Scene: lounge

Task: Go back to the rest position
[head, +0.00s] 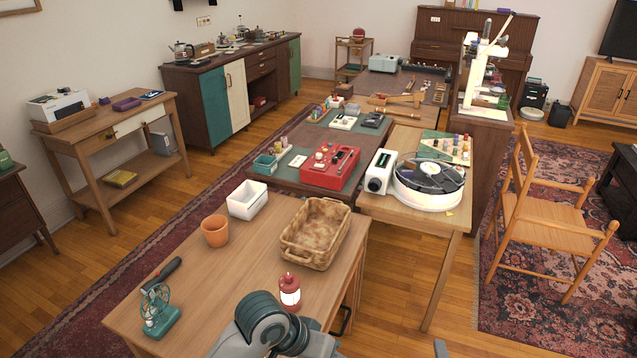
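No gripper of mine shows in the head view. A rounded grey link of my own arm fills the bottom middle, over the front edge of the near wooden table (225,290). I cannot tell what either gripper holds, or whether it is open. Close to the arm link stands a red lantern (290,291). A green desk fan (158,312) is at the table's left. A terracotta pot (215,231), a white square container (248,200) and an empty-looking wicker basket (315,233) stand further back on this table.
Another table behind holds a red machine (330,167). A round white carousel (428,184) is on the table to its right. A wooden chair (548,215) stands on the patterned rug at right.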

